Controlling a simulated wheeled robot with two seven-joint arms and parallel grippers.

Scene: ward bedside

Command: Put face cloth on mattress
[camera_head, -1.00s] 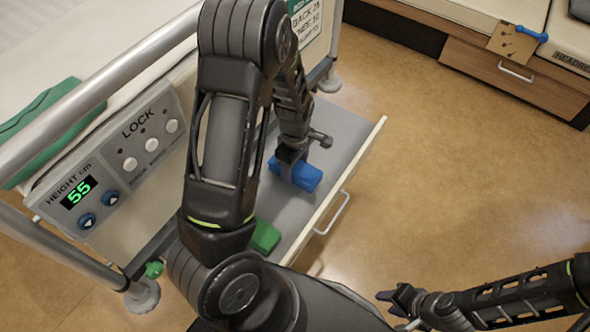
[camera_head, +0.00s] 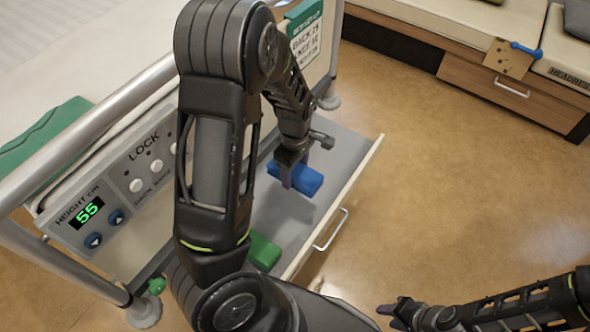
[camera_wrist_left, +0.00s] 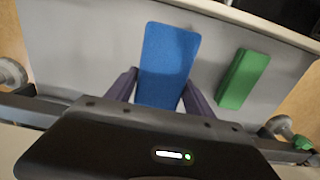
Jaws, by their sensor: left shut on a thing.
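A blue folded cloth (camera_head: 307,181), which I take to be the face cloth, is over the pulled-out drawer at the bed's end. My left gripper (camera_head: 291,172) is shut on it. The wrist view shows the blue cloth (camera_wrist_left: 168,65) between the two fingers (camera_wrist_left: 157,92). Whether it is clear of the drawer floor is hard to tell. The white mattress (camera_head: 85,50) lies at upper left, behind the bed-end rail and panel. My right gripper (camera_head: 391,317) is at the bottom edge, empty, its fingers seemingly apart.
A green folded piece (camera_head: 263,252) lies in the drawer (camera_head: 345,158), partly behind my left arm. A green cloth (camera_head: 42,135) lies on the mattress edge. The metal rail (camera_head: 90,125) and the LOCK panel (camera_head: 120,190) stand between drawer and mattress. Open floor is at right.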

